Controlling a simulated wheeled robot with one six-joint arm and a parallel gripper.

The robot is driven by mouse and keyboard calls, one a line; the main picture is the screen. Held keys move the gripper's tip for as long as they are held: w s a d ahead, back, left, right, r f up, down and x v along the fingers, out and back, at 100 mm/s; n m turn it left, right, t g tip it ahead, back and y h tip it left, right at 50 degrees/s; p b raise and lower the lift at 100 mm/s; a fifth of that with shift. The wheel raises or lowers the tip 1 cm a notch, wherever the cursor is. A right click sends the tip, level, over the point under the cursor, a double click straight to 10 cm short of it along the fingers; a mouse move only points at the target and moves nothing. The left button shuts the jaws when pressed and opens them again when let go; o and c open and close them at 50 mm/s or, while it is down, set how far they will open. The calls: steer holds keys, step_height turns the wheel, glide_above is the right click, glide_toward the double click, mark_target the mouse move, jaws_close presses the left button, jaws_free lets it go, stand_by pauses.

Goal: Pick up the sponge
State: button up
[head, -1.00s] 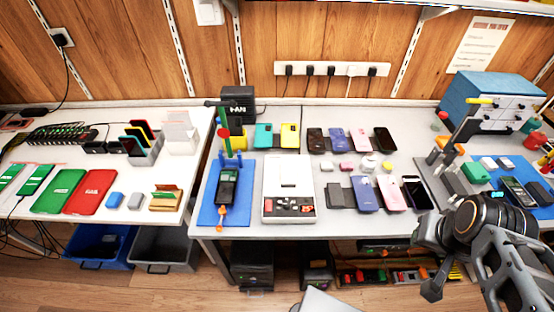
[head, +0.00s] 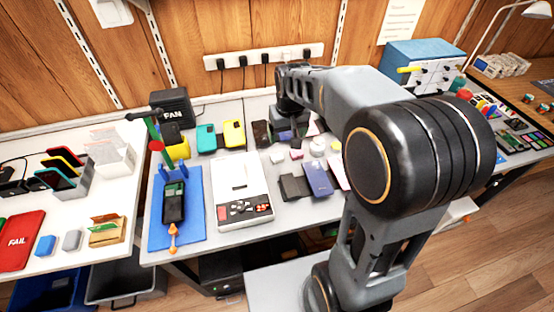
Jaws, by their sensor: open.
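No thing in view is clearly a sponge. Small blocks that could be one are a pink block (head: 296,153) and a whitish block (head: 277,156) on the middle table, in front of the row of phones. My gripper (head: 289,138) points down at the far end of my arm, over the phone row and just behind these small blocks. It looks empty and open, though its fingers are small and partly lost against the dark phones. My forearm and elbow hide much of the right part of this table.
A white scale (head: 231,212) and a blue mat (head: 190,228) lie left of the blocks. Dark flat pieces (head: 294,187) and a blue phone (head: 318,180) lie in front. A white round container (head: 317,146) stands to the right. A power strip (head: 264,57) is on the wall.

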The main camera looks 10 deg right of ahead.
steer(key=w+f+g, duration=0.2)
steer(key=w+f, duration=0.6)
steer(key=w, duration=0.2)
glide_above(278, 158)
steer(key=f, duration=0.8)
steer(key=shift+s, duration=0.2)
steer(key=shift+w+f, duration=0.1)
steer(key=shift+f, duration=3.1)
steer(key=c, duration=1)
steer(key=shift+r, duration=0.1)
